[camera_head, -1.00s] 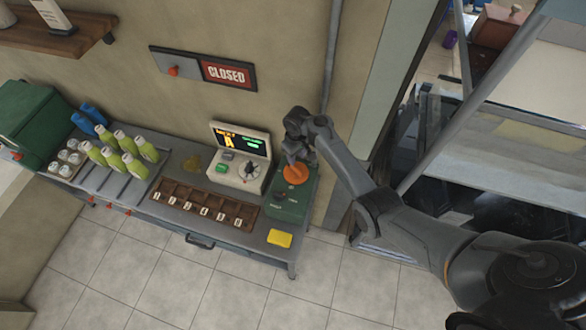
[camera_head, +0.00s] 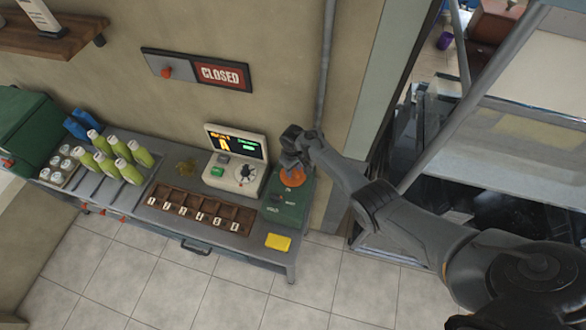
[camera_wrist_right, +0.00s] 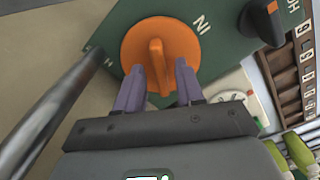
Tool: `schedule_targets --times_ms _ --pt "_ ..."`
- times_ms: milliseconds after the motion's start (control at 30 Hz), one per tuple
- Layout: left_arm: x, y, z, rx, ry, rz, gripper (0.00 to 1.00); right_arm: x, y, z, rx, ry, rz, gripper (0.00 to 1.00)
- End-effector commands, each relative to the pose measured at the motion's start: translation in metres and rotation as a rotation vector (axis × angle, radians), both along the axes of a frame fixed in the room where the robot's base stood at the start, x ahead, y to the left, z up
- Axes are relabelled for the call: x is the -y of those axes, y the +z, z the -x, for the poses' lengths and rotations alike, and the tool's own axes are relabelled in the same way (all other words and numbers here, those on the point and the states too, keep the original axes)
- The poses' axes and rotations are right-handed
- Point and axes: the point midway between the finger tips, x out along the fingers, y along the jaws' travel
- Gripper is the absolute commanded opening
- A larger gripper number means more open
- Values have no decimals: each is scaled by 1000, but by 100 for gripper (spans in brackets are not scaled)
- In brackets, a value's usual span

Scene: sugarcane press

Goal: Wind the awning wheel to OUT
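The awning wheel is an orange disc (camera_head: 292,177) with a raised ridge across it, on a green panel (camera_head: 288,207) at the right end of the counter. In the right wrist view the wheel (camera_wrist_right: 180,48) fills the upper middle, its ridge pointing roughly towards my gripper. The word IN is readable beside it; OUT is not readable. My right gripper (camera_head: 291,166) is at the wheel. In the wrist view its fingers (camera_wrist_right: 160,85) stand apart on either side of the ridge's near end, with gaps showing. My left gripper is not in view.
A dark knob (camera_wrist_right: 262,22) sits on the same panel. Left of it stand a console with a lit screen (camera_head: 236,143) and a slotted wooden tray (camera_head: 200,212). A yellow block (camera_head: 278,242) lies at the front edge. A grey pipe (camera_head: 326,70) runs up the wall behind.

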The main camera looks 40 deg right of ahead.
Motion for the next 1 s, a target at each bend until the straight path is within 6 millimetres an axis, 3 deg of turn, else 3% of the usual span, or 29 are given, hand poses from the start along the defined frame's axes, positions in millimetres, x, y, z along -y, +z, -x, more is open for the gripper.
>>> schedule_targets --times_ms 33,233,667,1000 --pt "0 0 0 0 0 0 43 0 0 0 0 0 0 29" --pt "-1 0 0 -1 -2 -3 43 0 0 0 0 0 0 0" --pt "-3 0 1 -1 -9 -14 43 0 0 0 -1 57 0 0" --pt "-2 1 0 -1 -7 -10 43 0 -1 0 -2 278 0 0"
